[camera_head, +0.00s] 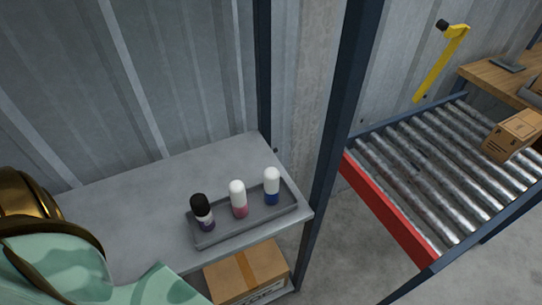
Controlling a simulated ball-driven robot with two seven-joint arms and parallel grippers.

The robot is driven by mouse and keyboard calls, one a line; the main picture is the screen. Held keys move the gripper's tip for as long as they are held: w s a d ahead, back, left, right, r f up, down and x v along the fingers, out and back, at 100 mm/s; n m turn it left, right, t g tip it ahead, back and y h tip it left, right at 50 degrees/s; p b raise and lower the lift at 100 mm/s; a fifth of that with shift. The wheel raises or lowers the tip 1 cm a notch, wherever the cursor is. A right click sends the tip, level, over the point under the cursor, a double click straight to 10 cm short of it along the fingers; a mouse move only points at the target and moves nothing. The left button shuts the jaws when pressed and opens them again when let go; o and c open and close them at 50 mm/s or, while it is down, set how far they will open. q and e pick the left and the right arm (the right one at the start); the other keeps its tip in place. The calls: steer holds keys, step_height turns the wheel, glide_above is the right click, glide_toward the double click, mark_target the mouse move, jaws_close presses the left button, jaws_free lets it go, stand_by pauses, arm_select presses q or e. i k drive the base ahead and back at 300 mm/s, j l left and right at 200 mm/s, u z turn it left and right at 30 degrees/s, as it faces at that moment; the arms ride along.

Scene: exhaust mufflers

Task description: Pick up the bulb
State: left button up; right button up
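Three small upright bulb-like items stand in a row in a shallow grey tray (247,226) on a grey metal shelf (130,201). The left one has a black top and a purple base (203,212). The middle one has a white top and a pinkish-red base (238,199). The right one has a white top and a blue base (272,186). I cannot tell which of them is the bulb. Green and bronze parts of my own body show at the lower left, apart from the tray. Neither gripper shows in the head view.
A dark blue shelf post (339,110) rises right of the tray. A cardboard box (246,273) sits below the shelf. Beyond the post is a roller conveyor (415,165) with a red side rail (388,208) and a carton (512,137). The shelf's left part is clear.

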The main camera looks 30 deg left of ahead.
mark_target(272, 174)
steer(key=u, duration=1)
